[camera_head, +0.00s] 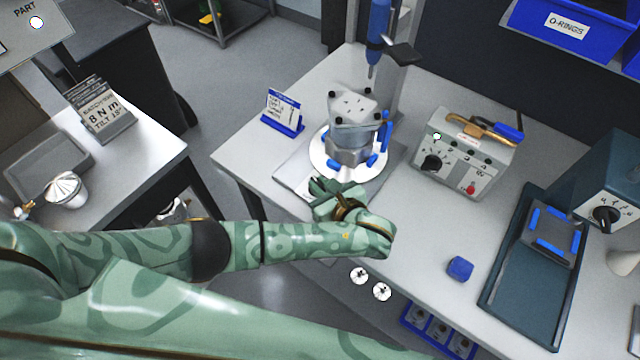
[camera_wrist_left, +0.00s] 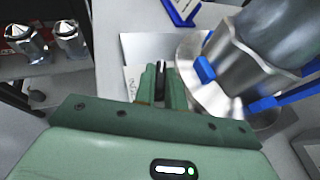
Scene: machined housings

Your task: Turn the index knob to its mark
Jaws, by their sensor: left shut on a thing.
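My left gripper (camera_head: 325,188) reaches in from the left to the front edge of the round fixture. It also shows in the left wrist view (camera_wrist_left: 161,78), its fingers closed around a small dark piece, which I take to be the index knob (camera_wrist_left: 160,67). The fingers hide most of the knob, and I cannot make out its mark or its angle. A pale plate with printed lettering (camera_wrist_left: 132,80) lies beside the fingers. The fixture's white disc (camera_head: 318,158) carries a grey machined housing (camera_head: 354,138) between blue pads. My right gripper is not in view.
A blue screwdriver (camera_head: 378,35) hangs above the housing. A control box (camera_head: 462,160) with a black dial stands to the right, near a blue block (camera_head: 460,268). A blue-framed card stand (camera_head: 283,112) is at the back left.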

